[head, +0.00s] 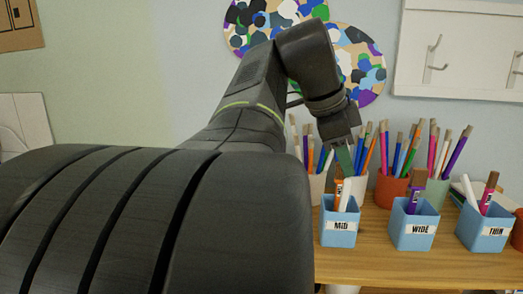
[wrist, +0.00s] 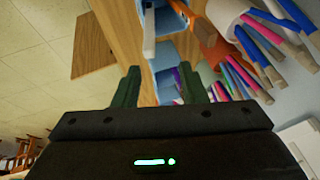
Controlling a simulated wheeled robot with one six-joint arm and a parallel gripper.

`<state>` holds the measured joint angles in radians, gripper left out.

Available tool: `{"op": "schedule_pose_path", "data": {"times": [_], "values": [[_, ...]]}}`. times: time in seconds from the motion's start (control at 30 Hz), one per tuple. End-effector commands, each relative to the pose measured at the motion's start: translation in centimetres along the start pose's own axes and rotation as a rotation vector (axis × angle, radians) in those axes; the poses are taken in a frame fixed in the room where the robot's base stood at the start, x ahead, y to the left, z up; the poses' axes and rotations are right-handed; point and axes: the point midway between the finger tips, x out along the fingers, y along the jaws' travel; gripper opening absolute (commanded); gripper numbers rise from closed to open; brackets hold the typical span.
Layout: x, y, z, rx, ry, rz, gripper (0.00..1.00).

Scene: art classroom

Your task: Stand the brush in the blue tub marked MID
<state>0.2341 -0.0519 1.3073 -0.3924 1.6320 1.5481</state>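The blue tub marked MID (head: 340,236) stands upright on the wooden table, leftmost of three labelled blue tubs. An orange brush with a brown end (head: 338,196) and a slim white stick-like piece (head: 346,194) stand in it, leaning slightly. I cannot tell whether the white piece is the task's brush. My gripper (head: 347,164) is just above this tub, pointing down. In the wrist view my gripper (wrist: 158,77) has its two green fingers apart. A pale stick (wrist: 148,35) shows beyond the gap, and nothing is clamped. The tub's inside bottom is hidden.
The blue WIDE tub (head: 414,235) and THIN tub (head: 484,236) stand to the right, holding a few pieces. Behind are pots of brushes, including a terracotta pot (head: 388,190). Bare table (head: 400,265) shows in front. A hook board (head: 455,60) hangs on the wall.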

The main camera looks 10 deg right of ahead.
Motion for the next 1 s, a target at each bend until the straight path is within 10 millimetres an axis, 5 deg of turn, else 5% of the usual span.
{"op": "schedule_pose_path", "data": {"times": [0.23,0.77,1.0], "values": [[-1.7,-0.1,0.0,-0.001,0.000,-0.003,0.38],[-12.4,-0.1,-0.1,-0.002,-0.001,-0.003,0.38],[-13.8,0.0,0.0,0.000,0.000,-0.001,0.38]]}}
